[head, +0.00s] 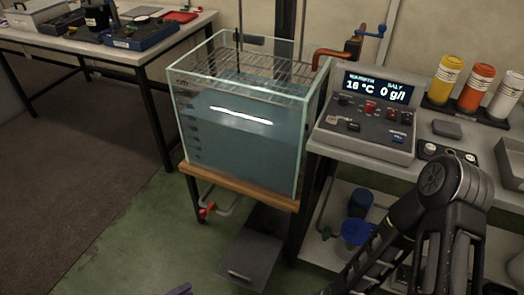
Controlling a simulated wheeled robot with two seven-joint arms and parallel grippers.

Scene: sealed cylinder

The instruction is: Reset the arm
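A small grey-purple tip at the bottom edge looks like part of my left gripper (180,289). The rest of it is cut off by the frame, so its opening cannot be seen. It is over the green floor, in front of the tank and apart from it. My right arm rises at the lower right in front of the side bench, with its dark links bent at a round joint. I cannot make out the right gripper's fingers. No sealed cylinder can be made out with certainty.
A glass water tank (240,145) with a wire rack on top stands on a wooden-edged stand. A control console (368,118) reads 16 °C and 0 g/l. Yellow (446,80), orange (475,87) and white (505,97) bottles stand right. A blue bucket (356,234) sits below. Floor at left is clear.

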